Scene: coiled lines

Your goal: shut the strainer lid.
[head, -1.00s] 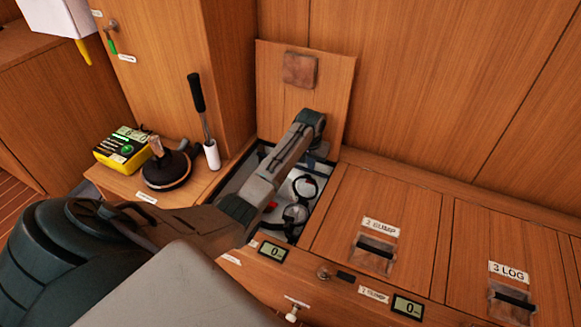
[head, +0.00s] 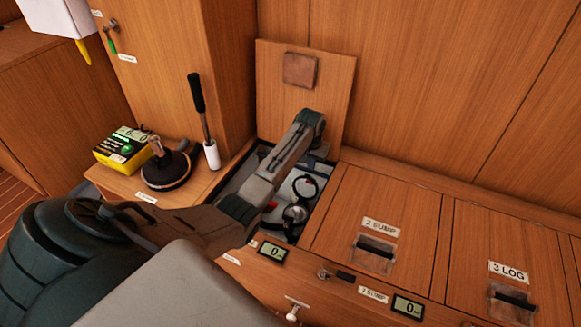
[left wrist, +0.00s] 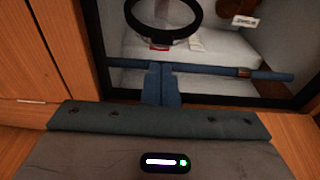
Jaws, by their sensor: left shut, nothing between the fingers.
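The strainer lid (head: 305,188), a dark ring around a clear middle, stands raised in the open locker, behind the round strainer body (head: 294,214). Its dark rim also shows at the top of the left wrist view (left wrist: 162,41). My left arm reaches over the locker from the left. My left gripper (left wrist: 160,84) is shut and empty, its fingers together beside a blue bar and apart from the ring in that picture. In the head view the gripper is mostly hidden behind my wrist, near the back of the locker. My right gripper does not show.
The locker's wooden hatch (head: 333,82) stands open against the back wall. Closed hatches marked 2 SUMP (head: 340,215) and 3 LOG (head: 500,235) lie to the right. A yellow box (head: 118,150) and a pump with a black handle (head: 197,95) stand left of the locker.

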